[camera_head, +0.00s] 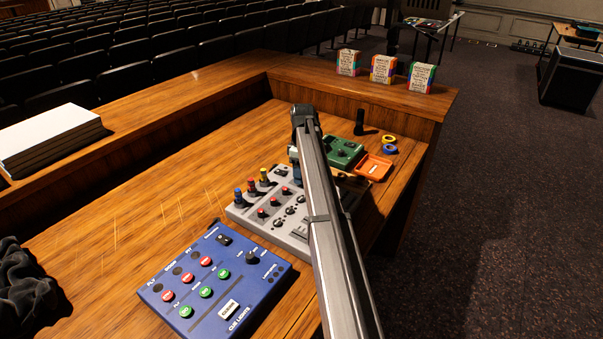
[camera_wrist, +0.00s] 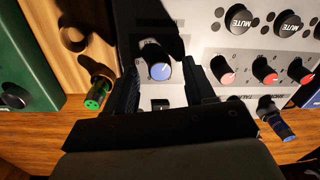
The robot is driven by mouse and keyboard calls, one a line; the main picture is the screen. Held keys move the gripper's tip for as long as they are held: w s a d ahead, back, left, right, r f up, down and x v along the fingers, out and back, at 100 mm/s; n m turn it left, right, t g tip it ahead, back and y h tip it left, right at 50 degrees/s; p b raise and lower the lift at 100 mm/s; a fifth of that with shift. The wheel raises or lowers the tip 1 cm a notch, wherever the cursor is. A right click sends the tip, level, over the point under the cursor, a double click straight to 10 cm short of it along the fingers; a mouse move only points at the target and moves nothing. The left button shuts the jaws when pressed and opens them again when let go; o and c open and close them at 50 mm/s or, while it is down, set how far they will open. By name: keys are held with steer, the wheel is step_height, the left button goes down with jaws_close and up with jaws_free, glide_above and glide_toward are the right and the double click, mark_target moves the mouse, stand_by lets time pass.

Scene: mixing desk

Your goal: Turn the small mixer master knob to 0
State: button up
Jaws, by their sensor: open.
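The small grey mixer (camera_head: 240,215) sits on the wooden desk, partly covered by my arm in the head view. It also fills much of the wrist view (camera_wrist: 215,45). A dark knob with a blue cap (camera_wrist: 158,68), apparently the master knob, stands on its panel in the wrist view. A pale line shows on the cap, but its exact setting is unclear. My gripper (camera_wrist: 161,76) is open, with one finger on each side of this knob. I cannot tell whether either finger touches it. In the head view my arm hides the knob.
A blue cue-light box (camera_head: 215,285) lies nearer than the mixer. A green box (camera_head: 343,153) and an orange tray (camera_head: 374,167) lie beyond it. A green-tipped plug (camera_wrist: 96,93) and a blue-tipped plug (camera_wrist: 281,126) stick out along the mixer's edge.

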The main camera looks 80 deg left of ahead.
step_height(320, 180, up, 13)
steer(key=shift+w+a+r, duration=0.2)
steer(key=shift+a, duration=0.05)
steer(key=shift+w, duration=0.1)
stand_by(0.7)
